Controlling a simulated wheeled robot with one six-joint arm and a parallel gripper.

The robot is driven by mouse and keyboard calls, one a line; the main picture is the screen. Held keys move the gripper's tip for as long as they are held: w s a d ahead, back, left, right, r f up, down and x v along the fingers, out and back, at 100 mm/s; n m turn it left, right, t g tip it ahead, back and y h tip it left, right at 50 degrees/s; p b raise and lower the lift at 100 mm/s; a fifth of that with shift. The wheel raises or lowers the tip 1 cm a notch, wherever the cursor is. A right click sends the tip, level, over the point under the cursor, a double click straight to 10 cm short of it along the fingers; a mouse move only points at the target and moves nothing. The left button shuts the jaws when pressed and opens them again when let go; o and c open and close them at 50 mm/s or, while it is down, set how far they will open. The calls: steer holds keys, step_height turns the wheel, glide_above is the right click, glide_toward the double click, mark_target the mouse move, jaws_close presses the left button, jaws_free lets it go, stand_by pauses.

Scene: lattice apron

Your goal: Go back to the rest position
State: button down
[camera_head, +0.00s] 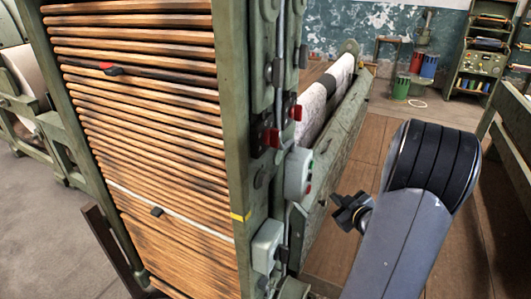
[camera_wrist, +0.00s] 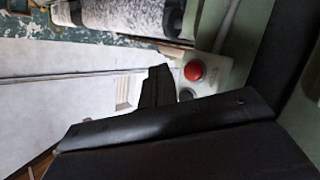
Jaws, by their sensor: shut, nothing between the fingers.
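My gripper (camera_head: 347,212) is black and shows in the head view at the end of my grey arm, right of the green machine frame (camera_head: 240,120). It is shut and empty. In the wrist view, the dark gripper parts (camera_wrist: 156,88) fill the lower middle. A red button (camera_wrist: 193,70) on a pale plate shows just beyond them.
Wooden slats (camera_head: 150,120) fill the machine's left face. Red switches (camera_head: 272,138) stick out from its post. A pale fabric roll (camera_head: 322,98) lies behind. A shelf rack (camera_head: 487,50) and several buckets stand far back. Wooden floor (camera_head: 375,140) shows between machine and arm.

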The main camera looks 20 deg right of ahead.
steer(key=shift+s+d+p, duration=0.7)
steer(key=shift+s+d, duration=0.65)
steer(key=shift+s, duration=0.25)
